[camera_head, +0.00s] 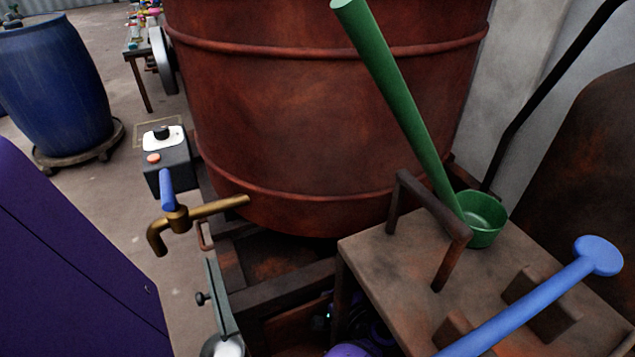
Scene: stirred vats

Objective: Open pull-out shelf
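I cannot tell for sure which part is the pull-out shelf. Below the big rusty red vat (330,120) is a dark frame (280,285) with an open space under it. A narrow grey-green bar (220,295) with a small dark knob stands at the left of this frame, and a small brown loop (204,236) is just above it. To the right, a brown stand (390,260) carries an upright dark arched bar (432,212). Neither of my grippers shows in this view.
A green ladle (483,218) leans against the vat, its cup by the stand. A blue-handled tool (530,302) lies over the stand's right side. A brass tap (178,218) and a control box (168,165) are at the left. A purple panel (70,260) fills the lower left.

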